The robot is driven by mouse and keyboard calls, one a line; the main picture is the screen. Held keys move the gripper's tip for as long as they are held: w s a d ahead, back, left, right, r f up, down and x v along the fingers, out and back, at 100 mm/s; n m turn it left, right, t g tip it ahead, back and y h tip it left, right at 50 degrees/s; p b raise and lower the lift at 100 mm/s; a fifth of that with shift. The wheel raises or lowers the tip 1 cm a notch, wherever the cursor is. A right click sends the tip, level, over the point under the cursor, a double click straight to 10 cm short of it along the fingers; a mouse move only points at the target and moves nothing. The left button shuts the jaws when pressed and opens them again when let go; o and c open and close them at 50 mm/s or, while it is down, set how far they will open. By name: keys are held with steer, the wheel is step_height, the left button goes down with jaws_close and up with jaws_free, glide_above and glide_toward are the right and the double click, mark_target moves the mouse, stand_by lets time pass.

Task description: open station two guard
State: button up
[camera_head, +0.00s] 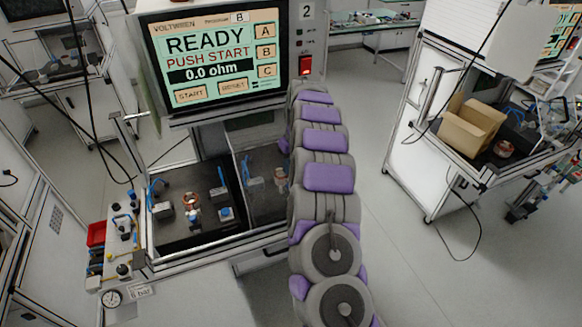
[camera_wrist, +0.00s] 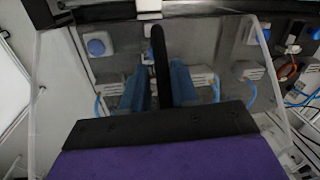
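Station two carries the sign "2" (camera_head: 307,12) and a screen (camera_head: 213,57) reading READY, PUSH START, 0.0 ohm. A clear guard panel (camera_head: 262,185) shows beside my arm in the head view. In the wrist view its clear pane (camera_wrist: 48,75) spans the picture, with fixtures behind it. A black upright bar (camera_wrist: 160,60), seemingly the guard handle, stands between the two bluish fingers of my gripper (camera_wrist: 159,88). The fingers lie close on both sides of it; whether they press on it is unclear. In the head view my arm hides the gripper and handle.
A copper-wound stator (camera_head: 192,200) sits on the station's dark bed among clamps and blue hoses. A side panel with a red bin (camera_head: 96,233) and gauge is at left. Another station with a cardboard box (camera_head: 472,122) stands right. Floor between is clear.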

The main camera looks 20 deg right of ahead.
step_height(320, 180, up, 16)
steer(key=d+p, duration=0.2)
steer(key=p, duration=0.1)
steer(key=shift+w+r, duration=0.2)
steer(key=shift+d, duration=0.1)
stand_by(0.5)
steer(key=s+a+r+b, duration=0.2)
steer(key=s+a, duration=0.6)
steer(key=s, duration=0.2)
steer(key=s+a+r+b, duration=0.2)
steer(key=s+a+r, duration=0.1)
steer(key=s+a, duration=0.55)
steer(key=s+f+b, duration=0.1)
steer(key=s+f, duration=0.3)
steer(key=s, duration=0.6)
steer(key=s+a+f+g+h+b, duration=0.1)
steer(key=s+f, duration=0.3)
steer(key=s, duration=0.6)
steer(key=s+a+f+m+b, duration=0.1)
steer(key=s+f, duration=0.3)
steer(key=s, duration=0.7)
steer(key=shift+g+b, duration=0.3)
steer(key=shift+b, duration=0.3)
